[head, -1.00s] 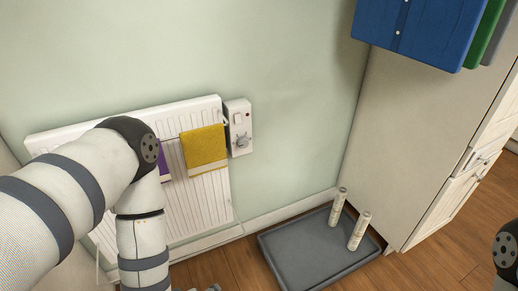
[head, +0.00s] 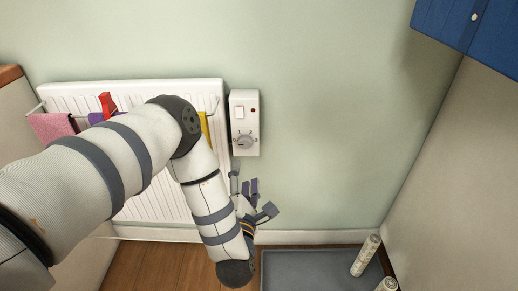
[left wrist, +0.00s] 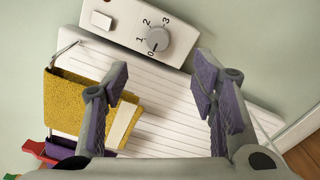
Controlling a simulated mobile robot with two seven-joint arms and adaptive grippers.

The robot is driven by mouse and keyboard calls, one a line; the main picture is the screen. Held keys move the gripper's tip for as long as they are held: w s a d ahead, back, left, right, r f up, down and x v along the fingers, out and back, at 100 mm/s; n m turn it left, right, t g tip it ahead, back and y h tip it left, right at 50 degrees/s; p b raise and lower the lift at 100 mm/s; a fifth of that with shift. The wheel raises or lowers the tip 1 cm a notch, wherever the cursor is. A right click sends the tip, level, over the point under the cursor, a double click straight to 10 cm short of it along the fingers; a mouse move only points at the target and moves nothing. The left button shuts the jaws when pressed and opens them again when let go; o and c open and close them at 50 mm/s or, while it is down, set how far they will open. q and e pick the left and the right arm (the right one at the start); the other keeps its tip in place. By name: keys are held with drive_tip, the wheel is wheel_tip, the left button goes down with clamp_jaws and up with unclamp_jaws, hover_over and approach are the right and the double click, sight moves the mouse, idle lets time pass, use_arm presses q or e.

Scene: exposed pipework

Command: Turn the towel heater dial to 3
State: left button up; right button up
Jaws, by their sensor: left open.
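The white towel heater control box (head: 252,100) is on the wall at the right end of the white radiator (head: 150,207). Its grey dial (head: 245,142) is low on the box. My left gripper (head: 245,185) is open and empty, just below the box. In the left wrist view its fingers (left wrist: 160,80) are spread apart, with the dial beyond them and not touched. My right gripper is out of view.
A yellow towel (left wrist: 75,105), a pink towel (head: 52,126) and a red peg (head: 107,104) are on the radiator rail. A grey tray (head: 310,270) with light cylinders (head: 366,255) is on the floor at right. A blue cabinet (head: 470,30) is upper right. The wall right of the box is clear.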

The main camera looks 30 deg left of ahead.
sight(245, 145)
use_arm(q)
drive_tip(key=x, duration=0.6)
drive_tip(key=b+x, duration=0.1)
drive_tip(key=x, duration=0.5)
drive_tip(key=shift+s+a+r, duration=0.1)
drive_tip(key=shift+a+r, duration=0.05)
drive_tip(key=shift+a, duration=0.1)
drive_tip(key=c, duration=1.1)
